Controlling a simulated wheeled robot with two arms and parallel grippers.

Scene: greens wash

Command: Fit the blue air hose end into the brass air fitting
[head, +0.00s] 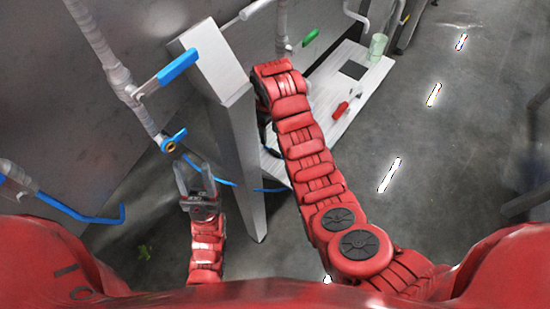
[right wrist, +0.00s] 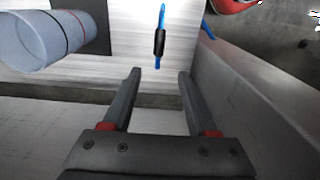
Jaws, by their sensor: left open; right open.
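The brass air fitting (head: 169,146) sits on the wall pipe at the left of the head view, beside a small blue valve handle. My left gripper (head: 194,168) is open just below and right of it, fingers pointing up. The blue air hose (head: 262,190) runs from near those fingers, past the pale post, toward my right arm. In the right wrist view a blue hose end with a black sleeve (right wrist: 159,42) lies ahead of my open right gripper (right wrist: 160,74), apart from its fingertips. The head view hides the right gripper behind my arm and the post.
The pale post (head: 238,150) stands between my arms. A white bench (head: 345,115) behind holds a red-handled item (head: 340,112) and a clear greenish cup (head: 378,46). A grey-blue cylinder (right wrist: 48,40) is near my right gripper's left. Open floor lies right.

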